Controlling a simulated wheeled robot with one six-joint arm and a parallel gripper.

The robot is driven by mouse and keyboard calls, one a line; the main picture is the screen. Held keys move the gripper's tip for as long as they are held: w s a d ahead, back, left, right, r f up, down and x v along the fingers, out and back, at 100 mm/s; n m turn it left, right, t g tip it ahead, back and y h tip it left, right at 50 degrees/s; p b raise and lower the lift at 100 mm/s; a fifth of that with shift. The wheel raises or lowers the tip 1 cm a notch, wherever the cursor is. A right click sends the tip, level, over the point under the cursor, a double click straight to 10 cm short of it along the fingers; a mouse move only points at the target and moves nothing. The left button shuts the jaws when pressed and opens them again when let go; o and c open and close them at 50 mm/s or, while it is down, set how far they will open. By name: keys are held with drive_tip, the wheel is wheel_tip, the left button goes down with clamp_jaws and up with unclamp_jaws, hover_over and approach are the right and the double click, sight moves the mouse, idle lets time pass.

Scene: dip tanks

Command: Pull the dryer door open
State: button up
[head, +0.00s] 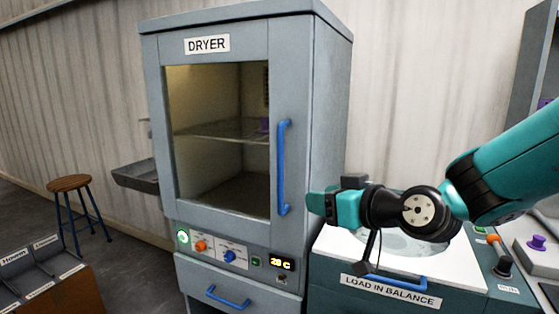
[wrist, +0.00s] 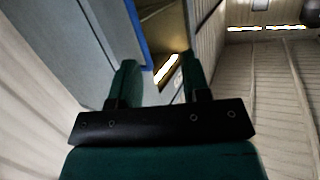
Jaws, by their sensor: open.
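The grey dryer (head: 325,120) stands in the middle of the head view, with a "DRYER" label at the top. Its glass-windowed door (head: 221,140) looks shut, flush with the front. A vertical blue handle (head: 283,168) is on the door's right side. My gripper (head: 314,204) is just right of the handle's lower end in the head view. In the wrist view my gripper (wrist: 160,72) is open, with nothing between its fingers. There the blue handle (wrist: 137,32) runs beyond the left fingertip, and I cannot tell how far apart they are.
A drawer with a blue pull (head: 228,298) and a control panel (head: 228,250) are below the door. A white-topped machine labelled "LOAD IN BALANCE" (head: 391,291) stands at right, under my arm. A stool (head: 70,184), a metal sink (head: 137,177) and bins (head: 45,285) are at left.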

sight(282, 163)
drive_tip(key=w+a+t+p, duration=0.1)
drive_tip(key=w+a+p, duration=0.1)
drive_tip(key=w, duration=0.4)
drive_tip(key=w+a+t+p, duration=0.1)
drive_tip(key=w+a+p, duration=0.2)
drive_tip(key=w, duration=0.3)
drive_tip(key=w+a+r+t+p, duration=0.1)
drive_tip(key=w+a+p, duration=0.2)
drive_tip(key=w, duration=0.3)
drive_tip(key=shift+w+a+m+t, duration=0.3)
drive_tip(key=shift+a+m, duration=0.1)
drive_tip(key=shift+a, duration=0.45)
clamp_jaws()
